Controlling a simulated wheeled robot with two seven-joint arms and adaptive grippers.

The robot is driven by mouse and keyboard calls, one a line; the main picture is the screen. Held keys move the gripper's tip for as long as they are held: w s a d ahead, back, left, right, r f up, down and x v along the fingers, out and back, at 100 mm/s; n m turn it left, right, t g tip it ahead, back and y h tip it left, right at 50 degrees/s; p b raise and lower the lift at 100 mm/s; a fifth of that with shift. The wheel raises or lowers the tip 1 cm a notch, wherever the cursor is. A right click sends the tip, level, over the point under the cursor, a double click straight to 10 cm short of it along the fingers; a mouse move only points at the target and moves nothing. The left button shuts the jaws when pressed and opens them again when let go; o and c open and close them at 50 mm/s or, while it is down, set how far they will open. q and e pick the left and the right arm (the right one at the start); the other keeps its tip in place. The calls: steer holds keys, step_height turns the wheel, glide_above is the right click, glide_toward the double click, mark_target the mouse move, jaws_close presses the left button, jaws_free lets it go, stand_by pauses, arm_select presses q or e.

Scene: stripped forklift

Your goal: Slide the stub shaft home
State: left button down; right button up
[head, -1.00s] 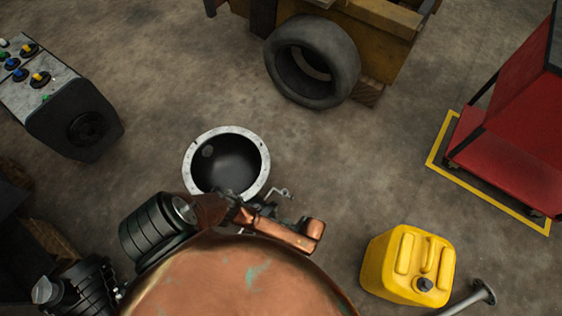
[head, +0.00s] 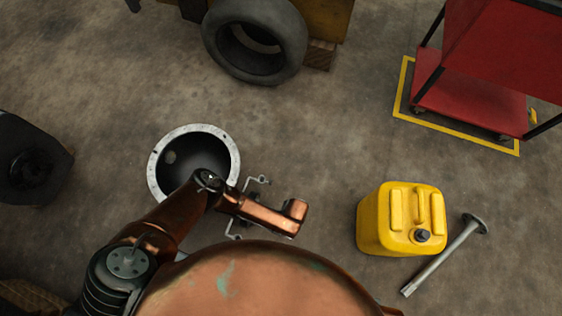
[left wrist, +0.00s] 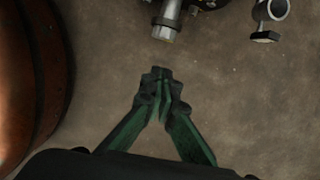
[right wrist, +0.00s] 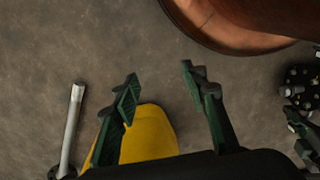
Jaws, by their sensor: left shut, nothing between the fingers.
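The stub shaft (head: 445,255) lies on the floor in the head view, a grey rod with a round flange at its upper right end. It also shows in the right wrist view (right wrist: 72,130), left of my right gripper and apart from it. An open round housing (head: 152,165) with a pale bolted rim and dark bore stands left of centre, partly covered by my arm. My left gripper (left wrist: 163,75) is shut and empty over bare floor. My right gripper (right wrist: 160,78) is open and empty, near the yellow can.
A yellow can (head: 400,220) stands beside the shaft. A tyre (head: 255,40) lies at the top by a yellow-brown body. A red cart (head: 470,105) stands upper right inside yellow floor tape. A dark machine (head: 30,160) is at the left.

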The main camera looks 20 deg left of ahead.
arm_select(q)
steer(key=a+f+b, duration=0.4)
steer(key=a+f, duration=0.1)
steer(key=f, duration=0.1)
steer(key=shift+a, duration=0.3)
arm_select(e)
steer(key=w+a+f+t+y, duration=0.1)
steer(key=w+a+f+t, duration=0.2)
steer(key=w+a+f, duration=0.1)
steer(key=w+a, duration=0.1)
steer(key=w, duration=0.1)
steer(key=shift+w+f+y, duration=0.3)
steer(key=shift+f, duration=0.05)
arm_select(q)
steer(key=shift+w+f, duration=0.1)
steer(key=shift+f, duration=0.05)
arm_select(e)
steer(key=shift+a, duration=0.1)
